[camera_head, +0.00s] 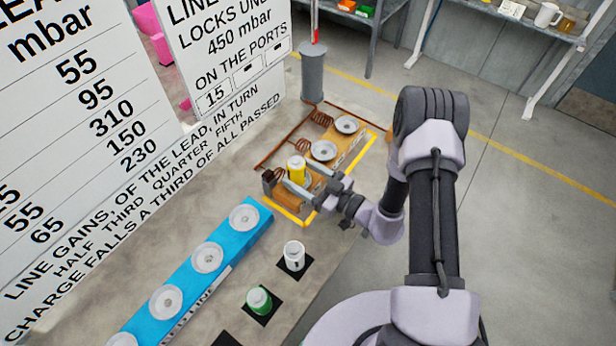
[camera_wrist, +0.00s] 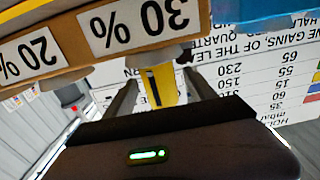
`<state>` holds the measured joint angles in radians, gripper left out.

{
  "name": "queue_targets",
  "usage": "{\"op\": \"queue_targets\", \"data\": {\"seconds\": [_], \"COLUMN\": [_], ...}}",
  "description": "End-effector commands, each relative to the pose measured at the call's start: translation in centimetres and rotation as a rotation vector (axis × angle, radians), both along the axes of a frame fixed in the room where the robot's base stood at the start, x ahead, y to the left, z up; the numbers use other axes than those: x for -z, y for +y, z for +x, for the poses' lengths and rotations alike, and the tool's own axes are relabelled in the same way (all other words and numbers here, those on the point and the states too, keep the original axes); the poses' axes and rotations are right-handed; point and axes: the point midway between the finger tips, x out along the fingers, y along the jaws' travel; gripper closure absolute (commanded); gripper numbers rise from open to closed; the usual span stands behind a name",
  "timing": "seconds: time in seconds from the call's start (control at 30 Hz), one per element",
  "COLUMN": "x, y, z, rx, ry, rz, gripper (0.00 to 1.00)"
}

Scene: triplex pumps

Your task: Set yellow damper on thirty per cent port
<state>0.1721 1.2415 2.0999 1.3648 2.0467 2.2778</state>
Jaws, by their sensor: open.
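The yellow damper (camera_head: 297,169) stands upright at the near end of the orange-brown block (camera_head: 357,145), where a third port lies in line with two bare grey ports. In the wrist view, the yellow damper (camera_wrist: 160,90) shows beside the "30 %" label (camera_wrist: 140,22) on the block's face. My gripper (camera_head: 301,180) is open, with one finger on each side of the damper. In the wrist view, its fingers (camera_wrist: 161,88) are apart from the damper, with gaps on both sides. The port under the damper is hidden.
A blue block (camera_head: 188,272) with several grey ports lies nearer. A white damper (camera_head: 293,255) and a green damper (camera_head: 259,300) stand on black squares. A grey post (camera_head: 313,72) rises behind the block. Large printed boards (camera_head: 225,50) border the table's left side.

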Motion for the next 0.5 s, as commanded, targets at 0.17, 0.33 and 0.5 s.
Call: {"op": "queue_targets", "data": {"seconds": [0.17,0.33,0.5], "x": [-0.1,-0.1,-0.1], "y": [-2.5,-6.0,-8.5], "z": [-1.8,-4.4,-6.5], "rx": [0.006,0.008,0.004], "ry": [0.005,0.002,0.001], "rz": [0.002,0.001,0.001], "gripper": [0.36,0.36,0.36]}}
